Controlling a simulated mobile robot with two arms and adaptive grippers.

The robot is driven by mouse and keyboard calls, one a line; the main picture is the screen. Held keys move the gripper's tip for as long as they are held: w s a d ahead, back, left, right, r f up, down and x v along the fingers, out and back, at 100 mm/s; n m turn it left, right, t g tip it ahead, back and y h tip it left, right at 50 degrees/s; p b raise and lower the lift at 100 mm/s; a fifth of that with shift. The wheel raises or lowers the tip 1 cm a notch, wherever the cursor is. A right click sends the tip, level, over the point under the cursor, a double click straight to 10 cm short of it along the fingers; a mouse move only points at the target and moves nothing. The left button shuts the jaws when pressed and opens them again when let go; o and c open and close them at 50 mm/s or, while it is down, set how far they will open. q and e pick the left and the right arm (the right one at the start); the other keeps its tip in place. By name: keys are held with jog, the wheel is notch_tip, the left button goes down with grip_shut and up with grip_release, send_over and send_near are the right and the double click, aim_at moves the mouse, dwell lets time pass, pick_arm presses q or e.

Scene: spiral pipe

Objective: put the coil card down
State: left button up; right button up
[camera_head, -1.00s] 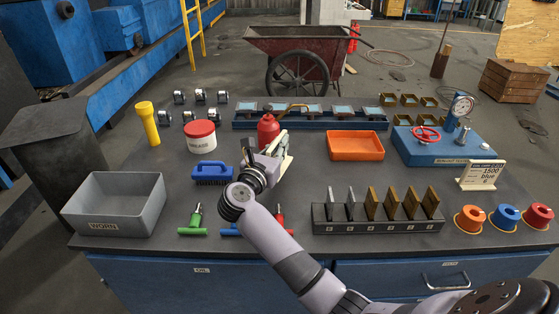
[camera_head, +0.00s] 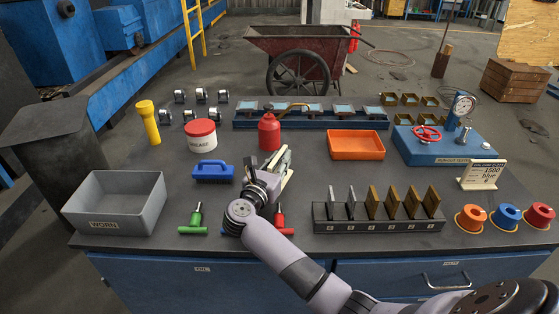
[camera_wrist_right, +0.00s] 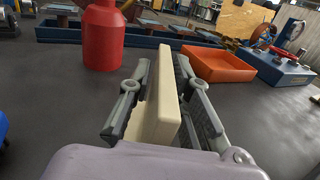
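The coil card, a plain beige slab (camera_wrist_right: 163,95), stands on edge between the fingers of my right gripper (camera_wrist_right: 162,85) in the right wrist view. The gripper is shut on it. In the head view my right gripper (camera_head: 277,172) is over the middle of the bench, and a thin pale strip of the card (camera_head: 287,180) shows beside the fingers. The card's printed face is hidden. Whether its lower edge touches the bench I cannot tell. My left gripper is not in view.
A red can (camera_head: 269,133) stands just behind the card, a blue brush (camera_head: 213,171) to the left. An orange tray (camera_head: 355,146) and a slotted rack (camera_head: 378,226) are to the right. A printed card (camera_head: 482,174) stands at far right. Bare bench (camera_head: 330,180) lies between tray and rack.

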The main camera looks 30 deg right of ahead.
jog(key=shift+o, duration=1)
jog(key=shift+r, duration=0.25)
jog(key=b+v, duration=0.1)
jog(key=v, duration=1)
jog(key=shift+s+a+f+b, duration=0.1)
jog(key=shift+a+f+b, duration=0.15)
jog(key=shift+b, duration=0.1)
jog(key=shift+s+a+r, duration=0.15)
jog(key=shift+s+a, duration=0.05)
